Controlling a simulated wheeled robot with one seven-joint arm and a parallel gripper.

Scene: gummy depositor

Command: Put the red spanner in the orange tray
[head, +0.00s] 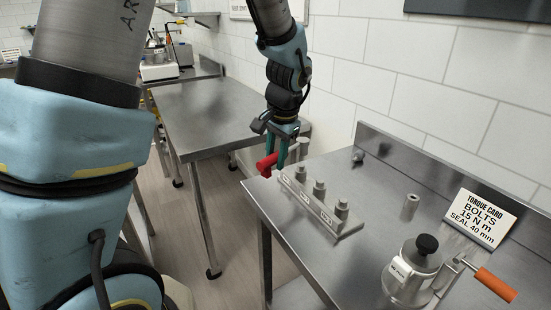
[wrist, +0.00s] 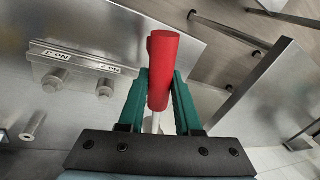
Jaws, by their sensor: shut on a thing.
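The red spanner shows as a thick red handle (head: 266,165) at the near left edge of the right-hand bench. It also shows in the wrist view (wrist: 163,75), with a pale metal part below the handle. My gripper (head: 284,152) is shut on the spanner and holds it beside the socket rack, seemingly above the bench edge. In the wrist view, the green fingers (wrist: 160,95) lie on both sides of the red handle. The rest of the spanner is mostly hidden by the fingers. I see no orange tray in either view.
A labelled rack (head: 325,212) with grey posts stands close by on the steel bench (head: 290,238). A loose cylinder (head: 410,206), a torque card (head: 482,217) and a lidded pot (head: 405,282) with an orange-handled crank are farther right. Another steel table (head: 205,115) behind looks bare.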

